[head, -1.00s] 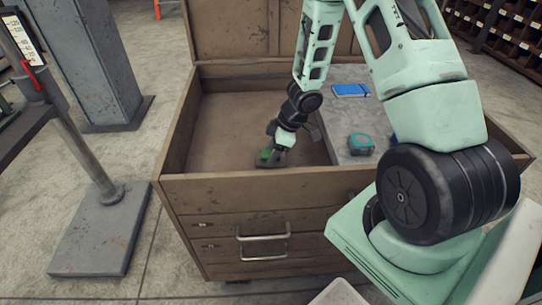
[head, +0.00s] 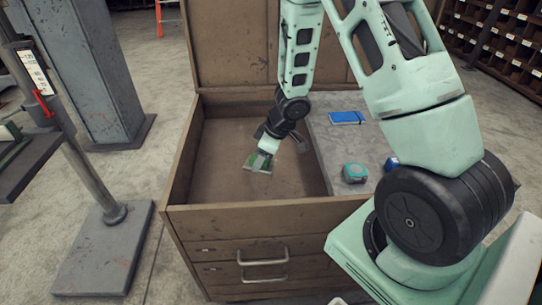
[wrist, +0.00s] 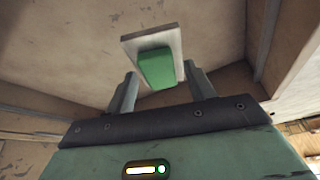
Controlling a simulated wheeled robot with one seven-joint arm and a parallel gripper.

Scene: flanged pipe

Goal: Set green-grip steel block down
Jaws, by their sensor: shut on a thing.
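The green-grip steel block (head: 251,162) is at the end of my arm, over the open bin of the wooden chest (head: 250,221). In the wrist view it shows as a pale steel plate with a green grip (wrist: 157,68) between the fingers. My gripper (head: 262,157) is shut on the green grip; it also shows in the wrist view (wrist: 160,88). The block looks tilted in the head view. I cannot tell whether it touches the bin floor (head: 225,135). The gripper hides part of the block.
A grey shelf (head: 330,175) on the bin's right holds a blue notebook (head: 347,118), a teal tape measure (head: 354,173) and a blue item (head: 392,163). Bin walls surround the gripper. The bin floor around the block is bare. A post stand (head: 105,250) is at left.

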